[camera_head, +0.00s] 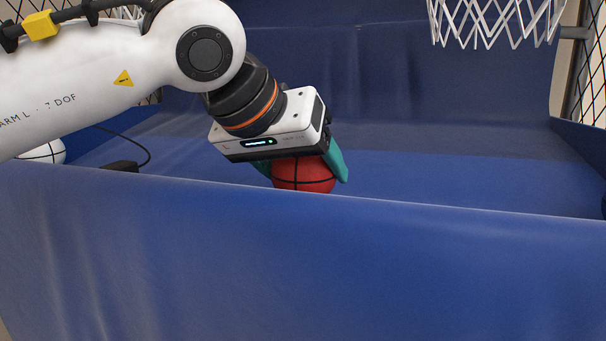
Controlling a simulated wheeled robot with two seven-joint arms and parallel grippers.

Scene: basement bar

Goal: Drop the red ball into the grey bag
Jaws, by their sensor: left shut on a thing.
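The red ball (303,175) has black seams and sits low behind the front wall of a blue padded enclosure, which hides its lower edge. My left gripper (306,174) points down, with its green fingers on either side of the ball, and is shut on it. I cannot tell whether the ball touches the floor of the enclosure. The grey bag is not in view. My right gripper is not in view.
The blue front wall (300,260) runs across the whole view in front of the ball. A white ball (45,152) lies at the left, partly behind my arm. A white net (495,20) hangs at the upper right. The blue floor (430,180) right of the gripper is clear.

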